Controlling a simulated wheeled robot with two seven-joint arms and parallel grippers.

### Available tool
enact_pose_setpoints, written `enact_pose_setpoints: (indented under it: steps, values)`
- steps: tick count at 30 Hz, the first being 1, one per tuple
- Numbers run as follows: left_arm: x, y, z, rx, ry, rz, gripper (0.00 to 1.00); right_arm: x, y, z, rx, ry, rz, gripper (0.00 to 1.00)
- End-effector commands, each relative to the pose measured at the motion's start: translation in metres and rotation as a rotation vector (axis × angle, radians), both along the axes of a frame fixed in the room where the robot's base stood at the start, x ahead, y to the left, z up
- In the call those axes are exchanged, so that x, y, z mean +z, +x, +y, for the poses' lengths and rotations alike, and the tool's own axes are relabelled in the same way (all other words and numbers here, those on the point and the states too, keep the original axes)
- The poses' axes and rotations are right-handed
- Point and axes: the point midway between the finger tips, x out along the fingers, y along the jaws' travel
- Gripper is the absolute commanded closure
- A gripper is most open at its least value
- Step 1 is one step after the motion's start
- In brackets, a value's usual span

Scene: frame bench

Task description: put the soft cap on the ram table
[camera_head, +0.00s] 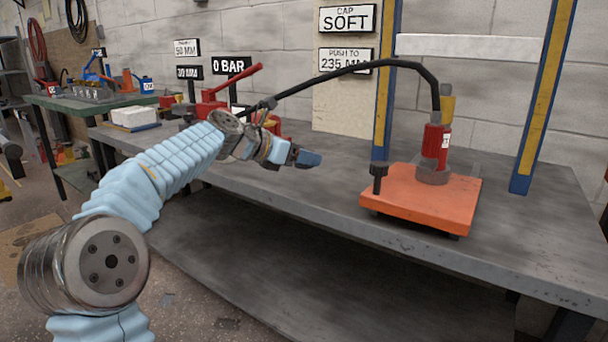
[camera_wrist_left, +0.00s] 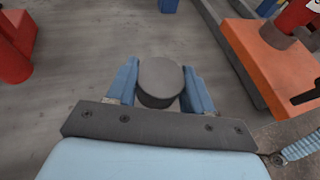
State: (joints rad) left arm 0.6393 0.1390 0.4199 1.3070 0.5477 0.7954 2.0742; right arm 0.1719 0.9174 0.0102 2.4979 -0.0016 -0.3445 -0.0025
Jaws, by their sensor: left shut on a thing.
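My left gripper (camera_head: 307,158) is shut on a dark grey round cap (camera_wrist_left: 160,82), held between its blue fingers in the left wrist view. The fingers and cap are over the bench, left of the orange ram table (camera_head: 412,199) and apart from it. A red cylinder (camera_head: 434,150) with a yellow top stands upright on the back of the ram table, with a black hose running to it. A dark post with a wider head (camera_head: 379,180) stands at its left edge. The cap is hard to make out in the head view. My right gripper is not in view.
A red hand pump (camera_head: 205,106) stands at the back left beside gauge signs, and a sign reads "CAP SOFT" (camera_head: 346,18). Blue and yellow frame posts (camera_head: 387,80) rise behind and beside the ram table. The bench top (camera_head: 310,200) before my gripper is clear.

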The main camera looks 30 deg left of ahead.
Motion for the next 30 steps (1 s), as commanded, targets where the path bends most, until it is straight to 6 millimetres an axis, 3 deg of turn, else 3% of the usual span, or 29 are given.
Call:
enact_pose_setpoints:
  steps: [5,10,21,22,26,30]
  values:
    - [-0.012,0.010,0.001,0.000,0.000,-0.001,0.83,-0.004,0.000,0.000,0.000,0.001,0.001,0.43]
    - [-0.043,0.010,0.001,0.002,-0.001,-0.001,0.83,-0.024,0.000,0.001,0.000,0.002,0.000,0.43]
    - [-0.045,0.010,0.000,0.000,0.000,-0.001,0.83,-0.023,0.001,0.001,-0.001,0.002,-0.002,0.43]
    - [-0.044,0.010,0.001,0.000,0.000,0.000,0.46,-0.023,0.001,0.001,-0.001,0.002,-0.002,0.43]
    - [-0.044,0.010,0.001,0.000,0.001,0.000,0.26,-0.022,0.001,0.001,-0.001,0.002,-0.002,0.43]
    - [-0.044,0.010,0.001,0.000,0.001,0.000,0.23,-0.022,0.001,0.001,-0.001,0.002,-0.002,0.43]
